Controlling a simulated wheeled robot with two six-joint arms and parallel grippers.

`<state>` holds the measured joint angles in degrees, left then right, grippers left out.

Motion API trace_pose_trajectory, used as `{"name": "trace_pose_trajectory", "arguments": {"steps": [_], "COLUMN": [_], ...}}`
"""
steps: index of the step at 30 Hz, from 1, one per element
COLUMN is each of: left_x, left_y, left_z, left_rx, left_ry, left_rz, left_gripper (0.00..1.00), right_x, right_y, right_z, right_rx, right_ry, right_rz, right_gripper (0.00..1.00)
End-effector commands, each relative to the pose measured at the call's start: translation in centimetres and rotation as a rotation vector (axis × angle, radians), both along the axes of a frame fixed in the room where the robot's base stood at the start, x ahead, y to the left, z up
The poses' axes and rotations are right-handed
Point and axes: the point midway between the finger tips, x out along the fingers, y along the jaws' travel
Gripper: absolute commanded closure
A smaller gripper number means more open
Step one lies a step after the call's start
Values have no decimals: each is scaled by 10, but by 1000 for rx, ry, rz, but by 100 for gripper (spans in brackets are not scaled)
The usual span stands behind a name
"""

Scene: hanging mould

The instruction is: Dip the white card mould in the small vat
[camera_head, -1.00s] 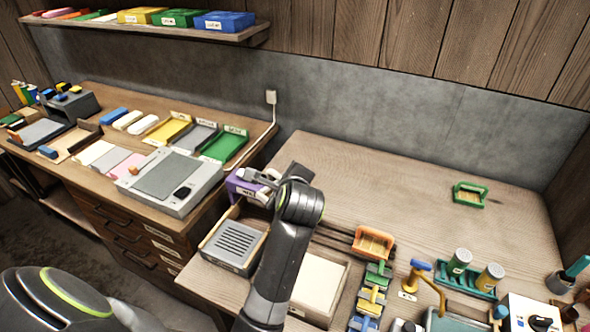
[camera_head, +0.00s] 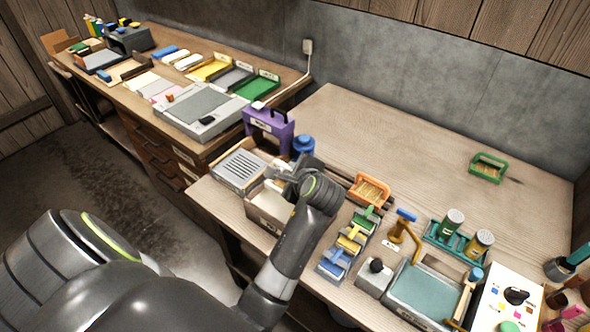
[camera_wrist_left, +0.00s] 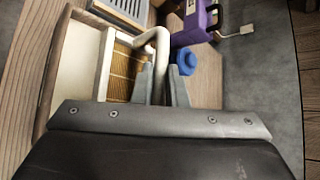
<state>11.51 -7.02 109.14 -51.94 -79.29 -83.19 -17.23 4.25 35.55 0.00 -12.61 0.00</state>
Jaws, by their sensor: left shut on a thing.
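My left gripper (camera_head: 284,182) is shut on the white handle (camera_wrist_left: 156,48) of the white card mould. In the left wrist view, the mould's white frame and tan mesh (camera_wrist_left: 122,72) show beside the fingers (camera_wrist_left: 165,85). The mould is over or inside a wooden-walled box with a pale inside (camera_wrist_left: 72,75). In the head view, this box (camera_head: 266,207) stands at the left front of the right table, partly hidden by my arm. I cannot tell whether the mould touches its contents. A grey vat with teal contents (camera_head: 432,290) stands at the front right. My right gripper is not in view.
A slatted grey tray (camera_head: 240,168), a purple labelled holder (camera_head: 268,130) and a blue round item (camera_head: 303,145) are close to the gripper. An orange mould (camera_head: 370,190) and green mould (camera_head: 488,168) lie farther right. The table's back middle is clear.

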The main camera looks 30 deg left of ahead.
Motion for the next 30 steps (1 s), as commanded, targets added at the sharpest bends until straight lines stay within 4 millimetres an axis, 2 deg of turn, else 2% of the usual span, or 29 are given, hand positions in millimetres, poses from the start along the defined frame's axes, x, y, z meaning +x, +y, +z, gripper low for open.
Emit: {"name": "trace_pose_trajectory", "arguments": {"steps": [5, 17, 30], "left_x": [0, 0, 0], "left_y": [0, 0, 0], "left_z": [-12, -35, -73], "left_rx": [0, -2, 0], "left_ry": [-2, -3, 1], "left_rz": [-1, -1, -1], "left_gripper": [100, 100, 100], "right_x": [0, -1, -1], "right_y": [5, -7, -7], "right_z": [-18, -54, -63], "right_rx": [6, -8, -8], "right_ry": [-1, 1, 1], "right_rz": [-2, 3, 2], "right_gripper": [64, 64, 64]}}
